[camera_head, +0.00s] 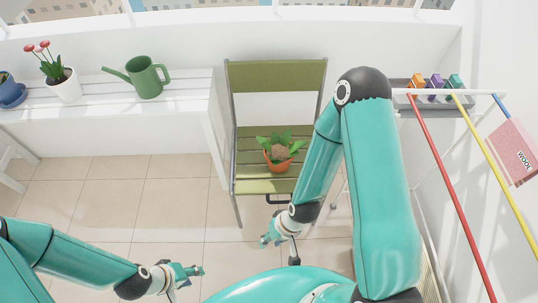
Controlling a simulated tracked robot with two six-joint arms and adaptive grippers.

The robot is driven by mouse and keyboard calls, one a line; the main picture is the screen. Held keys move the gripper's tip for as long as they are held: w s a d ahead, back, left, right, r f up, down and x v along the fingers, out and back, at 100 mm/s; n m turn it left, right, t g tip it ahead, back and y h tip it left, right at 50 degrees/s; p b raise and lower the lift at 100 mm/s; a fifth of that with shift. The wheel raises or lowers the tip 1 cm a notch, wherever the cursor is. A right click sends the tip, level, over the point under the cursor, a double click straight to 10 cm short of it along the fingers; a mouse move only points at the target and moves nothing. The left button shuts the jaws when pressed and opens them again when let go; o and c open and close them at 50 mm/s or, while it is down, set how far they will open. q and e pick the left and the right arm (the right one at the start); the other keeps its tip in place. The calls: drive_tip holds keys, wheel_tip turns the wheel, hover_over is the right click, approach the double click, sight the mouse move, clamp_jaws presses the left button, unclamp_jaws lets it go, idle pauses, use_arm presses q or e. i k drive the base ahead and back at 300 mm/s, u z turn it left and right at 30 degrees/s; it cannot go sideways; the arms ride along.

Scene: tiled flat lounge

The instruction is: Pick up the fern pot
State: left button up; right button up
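The fern pot is an orange pot (277,167) with green leaves and a brownish middle. It stands upright on the green slatted seat of a folding chair (250,184). My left gripper (194,273) is low at the bottom left, over the floor and well away from the pot. My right gripper (277,243) hangs in front of the chair, below the pot in the picture and apart from it. Both grippers are small and seen at an angle, so the finger openings are unclear. I see nothing held in either.
A white slatted bench (110,100) at the left holds a green watering can (147,77), a white pot with red flowers (66,86) and a blue pot (10,92). Tiled floor (135,190) is open at left.

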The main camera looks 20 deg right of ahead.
sight(279, 152)
drive_tip(key=u, duration=0.3)
drive_tip(key=i, duration=1)
drive_tip(key=z, duration=0.45)
